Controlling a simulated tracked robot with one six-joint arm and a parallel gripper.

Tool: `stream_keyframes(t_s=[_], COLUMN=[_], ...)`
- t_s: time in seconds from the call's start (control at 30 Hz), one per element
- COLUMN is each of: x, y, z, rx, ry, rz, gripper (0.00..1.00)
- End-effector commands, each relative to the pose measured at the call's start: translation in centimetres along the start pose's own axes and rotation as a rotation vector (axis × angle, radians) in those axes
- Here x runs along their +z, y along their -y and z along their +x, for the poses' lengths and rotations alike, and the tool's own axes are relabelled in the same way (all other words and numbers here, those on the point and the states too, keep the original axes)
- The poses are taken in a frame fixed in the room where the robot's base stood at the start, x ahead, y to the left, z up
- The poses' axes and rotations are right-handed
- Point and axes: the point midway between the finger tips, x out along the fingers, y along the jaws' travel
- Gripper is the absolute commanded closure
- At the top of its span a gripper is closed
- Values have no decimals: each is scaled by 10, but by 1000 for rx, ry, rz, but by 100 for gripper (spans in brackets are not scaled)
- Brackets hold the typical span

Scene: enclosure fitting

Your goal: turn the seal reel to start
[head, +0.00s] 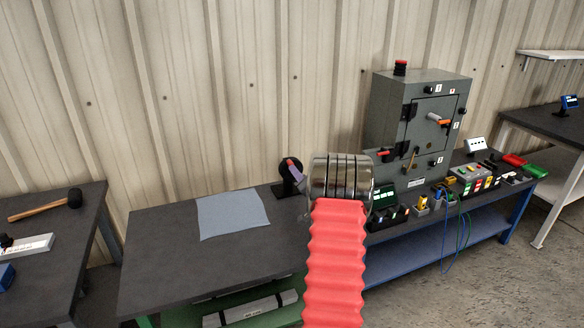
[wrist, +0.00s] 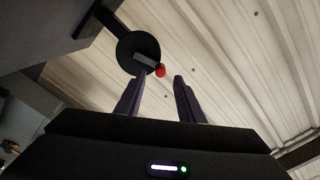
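The seal reel (head: 286,187) is a black disc on a small dark stand at the back of the middle bench. In the wrist view the reel (wrist: 128,48) shows a grey crank bar (wrist: 145,62) with a red knob (wrist: 160,70) at its end. My gripper (wrist: 160,78) is open, its two purple fingers spread. The red knob shows between the fingertips or just beyond them; I cannot tell the depth. The left finger overlaps the crank bar's edge in the picture. In the head view my wrist and arm hide most of my gripper (head: 294,168), beside the reel.
A grey-blue cloth (head: 232,214) lies left of the reel. A grey cabinet (head: 425,110) and several small parts stand to the right on the bench. A mallet (head: 45,204) lies on the left bench. The bench front left of my arm is clear.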

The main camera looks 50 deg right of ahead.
Motion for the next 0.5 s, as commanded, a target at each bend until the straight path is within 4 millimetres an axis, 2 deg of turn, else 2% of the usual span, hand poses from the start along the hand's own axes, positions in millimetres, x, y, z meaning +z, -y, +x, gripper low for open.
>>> stream_keyframes(t_s=[0.2, 0.5], x=[1, 0], y=[0, 0], z=[29, 61], rx=[-1, -1], ry=[0, 0], rz=[0, 0], gripper=[65, 65])
